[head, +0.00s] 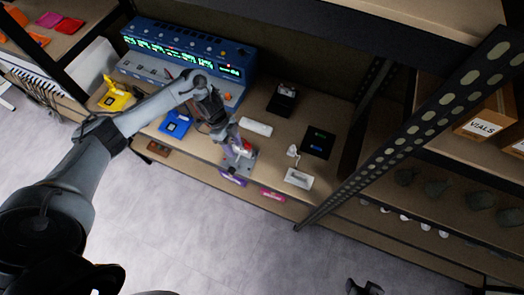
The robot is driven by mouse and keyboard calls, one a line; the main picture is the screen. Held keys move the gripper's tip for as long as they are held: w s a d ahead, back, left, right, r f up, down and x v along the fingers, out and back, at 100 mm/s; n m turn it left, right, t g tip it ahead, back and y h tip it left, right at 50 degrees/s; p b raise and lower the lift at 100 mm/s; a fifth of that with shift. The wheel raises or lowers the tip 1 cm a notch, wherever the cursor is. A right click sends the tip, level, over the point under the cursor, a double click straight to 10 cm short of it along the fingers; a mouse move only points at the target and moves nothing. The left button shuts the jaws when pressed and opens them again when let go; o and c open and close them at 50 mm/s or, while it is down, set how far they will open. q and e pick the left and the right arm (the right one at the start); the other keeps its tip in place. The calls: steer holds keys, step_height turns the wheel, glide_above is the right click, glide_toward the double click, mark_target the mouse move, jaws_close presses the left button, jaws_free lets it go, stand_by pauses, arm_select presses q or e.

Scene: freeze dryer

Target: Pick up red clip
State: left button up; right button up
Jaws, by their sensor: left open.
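My left arm reaches in from the left over the workbench shelf. My left gripper (238,152) is open, pointing down at the front part of the shelf. A small red piece (247,144), which looks like the red clip, shows right at the fingers, on or beside a pale grey block. The fingers hide part of it, and I cannot tell whether they touch it. A dark two-pronged shape (365,288) at the bottom edge may be my right gripper; it is cut off.
A blue console (190,50) with green displays stands behind. A yellow holder (115,97), a blue holder (175,124), a white block (256,127), a black pad (318,142) and a white tray (299,179) lie around. A perforated post (400,130) stands at right.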

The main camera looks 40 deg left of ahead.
mark_target(248, 144)
arm_select(q)
steer(key=shift+t, duration=0.7)
steer(key=w+r, duration=0.1)
steer(key=w+a+r+b, duration=0.1)
steer(key=w, duration=0.1)
steer(key=w+a+r, duration=0.1)
steer(key=w, duration=0.1)
steer(key=shift+a+r, duration=0.1)
steer(key=shift+a, duration=0.1)
steer(key=x, duration=0.5)
steer(key=shift+w+d+b, duration=0.15)
steer(key=shift+w+b, duration=0.05)
steer(key=shift+b, duration=0.15)
steer(key=x, duration=0.4)
steer(key=shift+s+d, duration=0.1)
steer(key=shift+s, duration=0.3)
steer(key=shift+w+d+f, duration=0.1)
steer(key=shift+d+f, duration=0.05)
steer(key=shift+f, duration=0.4)
arm_select(e)
step_height(248, 144, down, 3)
steer(key=shift+r, duration=0.2)
arm_select(q)
steer(key=shift+c, duration=0.5)
jaws_close()
arm_select(e)
steer(key=shift+a, duration=0.1)
